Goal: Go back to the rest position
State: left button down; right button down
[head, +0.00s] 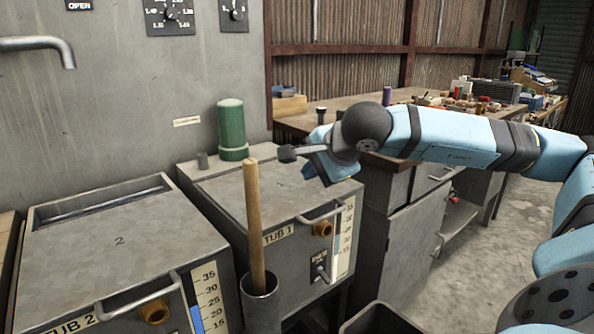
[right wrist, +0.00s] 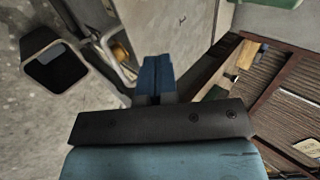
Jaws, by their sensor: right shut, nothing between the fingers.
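My right arm comes in from the right, and its gripper (head: 309,171) hangs over the right side of the tub marked TUB 1 (head: 222,192), near its front corner. In the right wrist view the two blue fingers (right wrist: 155,78) are together, with nothing between them. The gripper looks apart from the tub and its handle. My left gripper is not in view.
A wooden stick (head: 254,225) stands in a metal tube (head: 261,303) in front of the tubs. TUB 2 (head: 125,240) is at left. A cluttered workbench (head: 345,103) is behind my arm. Open floor (head: 475,262) lies right.

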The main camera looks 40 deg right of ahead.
jog(key=shift+s+f+v, duration=0.15)
jog(key=shift+v, duration=0.8)
jog(key=shift+s+f+v, duration=0.1)
jog(key=shift+f+v, duration=0.05)
jog(key=shift+v, duration=0.75)
jog(key=shift+a, duration=0.1)
